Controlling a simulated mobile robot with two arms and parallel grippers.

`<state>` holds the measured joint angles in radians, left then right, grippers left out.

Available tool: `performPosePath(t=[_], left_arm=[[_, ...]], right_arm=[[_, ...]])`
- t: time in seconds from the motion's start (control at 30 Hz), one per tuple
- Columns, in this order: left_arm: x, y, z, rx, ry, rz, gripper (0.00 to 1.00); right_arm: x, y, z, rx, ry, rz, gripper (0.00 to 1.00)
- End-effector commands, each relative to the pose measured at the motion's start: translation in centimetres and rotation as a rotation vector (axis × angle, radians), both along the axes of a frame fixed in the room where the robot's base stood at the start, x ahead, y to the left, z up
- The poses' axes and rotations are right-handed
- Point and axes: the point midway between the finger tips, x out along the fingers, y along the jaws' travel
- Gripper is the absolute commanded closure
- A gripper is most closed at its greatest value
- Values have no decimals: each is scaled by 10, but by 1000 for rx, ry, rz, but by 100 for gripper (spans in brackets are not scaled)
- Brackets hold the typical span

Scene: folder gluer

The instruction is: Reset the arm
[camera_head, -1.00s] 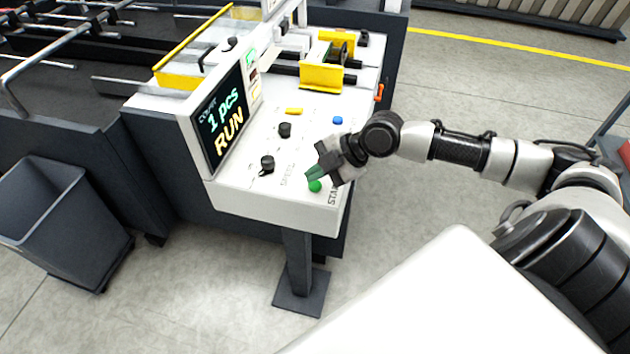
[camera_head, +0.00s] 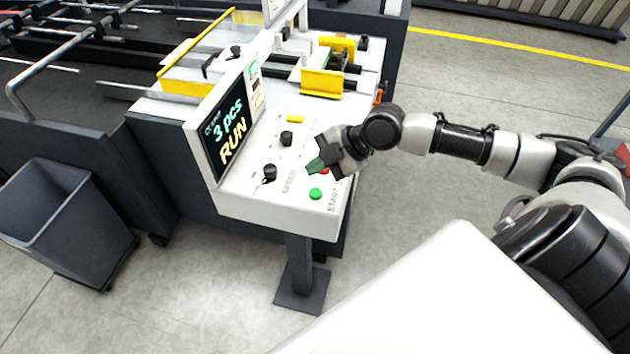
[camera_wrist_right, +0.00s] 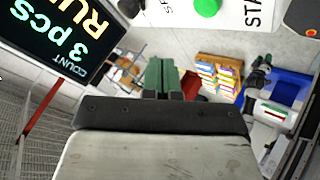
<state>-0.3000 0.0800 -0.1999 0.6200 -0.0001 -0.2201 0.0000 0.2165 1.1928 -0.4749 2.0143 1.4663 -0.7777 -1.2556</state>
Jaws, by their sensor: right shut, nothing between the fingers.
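My right gripper (camera_head: 316,165) is shut and empty, with green fingertips. In the head view it hangs over the right part of the machine's white control panel (camera_head: 245,205), above and behind the green button (camera_head: 316,194). A red button (camera_head: 325,171) is partly hidden behind the gripper. In the right wrist view the shut fingers (camera_wrist_right: 161,78) show at the centre, and the green button (camera_wrist_right: 207,6) is at the top. The screen (camera_head: 226,130) reads 3 pcs and RUN. My left gripper is out of view.
Black knobs (camera_head: 269,173) and a yellow button (camera_head: 295,119) stand on the panel. Yellow guides (camera_head: 322,83) lie behind. A grey bin (camera_head: 62,215) stands at the left on the floor. Open floor (camera_head: 480,75) lies right of the machine.

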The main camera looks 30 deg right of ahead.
Motion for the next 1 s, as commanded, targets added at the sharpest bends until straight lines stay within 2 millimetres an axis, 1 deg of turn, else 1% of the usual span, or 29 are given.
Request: performPosePath(t=[0.63,0.7,0.77,0.83,0.93,1.0], left_arm=[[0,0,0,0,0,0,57],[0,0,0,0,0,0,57],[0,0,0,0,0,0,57],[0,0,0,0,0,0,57],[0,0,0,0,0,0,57],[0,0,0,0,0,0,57]], right_arm=[[0,0,0,0,0,0,100],[-2,4,-3,3,9,1,100],[-8,12,-10,9,28,3,100],[-19,28,-24,19,69,-4,100],[-44,60,-49,35,152,-45,100],[-64,80,-64,46,216,-114,100]])
